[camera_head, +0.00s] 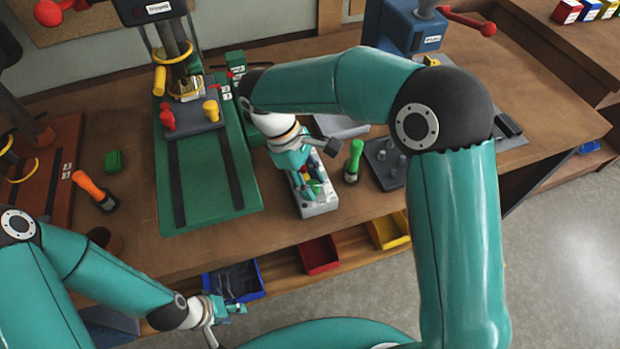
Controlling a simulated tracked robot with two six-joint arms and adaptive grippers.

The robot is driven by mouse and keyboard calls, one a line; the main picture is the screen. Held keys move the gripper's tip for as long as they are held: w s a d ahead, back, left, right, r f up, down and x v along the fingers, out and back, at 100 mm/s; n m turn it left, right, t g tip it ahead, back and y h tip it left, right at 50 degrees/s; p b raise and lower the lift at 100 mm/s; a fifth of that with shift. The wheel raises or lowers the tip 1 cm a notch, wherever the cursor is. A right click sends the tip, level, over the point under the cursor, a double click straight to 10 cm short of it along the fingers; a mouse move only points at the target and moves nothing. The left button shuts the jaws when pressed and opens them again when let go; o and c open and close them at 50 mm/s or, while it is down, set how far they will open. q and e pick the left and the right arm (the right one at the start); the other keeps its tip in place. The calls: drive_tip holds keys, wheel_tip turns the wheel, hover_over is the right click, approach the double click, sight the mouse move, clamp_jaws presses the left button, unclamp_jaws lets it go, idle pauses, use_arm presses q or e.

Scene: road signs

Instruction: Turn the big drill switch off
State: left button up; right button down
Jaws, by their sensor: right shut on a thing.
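The big drill, a green-based drill press, has a bare green base (205,190) at centre left and a grey vise (195,118) with red and yellow knobs. A small green box (235,60) with a red part and white labels stands at its back right; I cannot tell whether it is the switch. My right gripper (308,186) points down into a grey box (322,208) with small coloured pieces, right of the drill. It is shut on a piece there, mostly hidden by the fingers. My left gripper (238,309) is low at the front, its opening unclear.
A green-handled tool (354,160) and a dark holder (386,178) stand right of the grey box. Blue (262,291), red (320,254) and yellow (388,230) bins sit below the bench edge.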

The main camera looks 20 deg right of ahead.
drive_tip(key=shift+w+r+m, duration=0.1)
drive_tip(key=shift+m, duration=0.2)
drive_tip(key=c, duration=1.1)
unclamp_jaws()
drive_tip(key=v, duration=1.1)
drive_tip(key=shift+w+r, duration=0.2)
drive_tip(key=shift+r, duration=0.15)
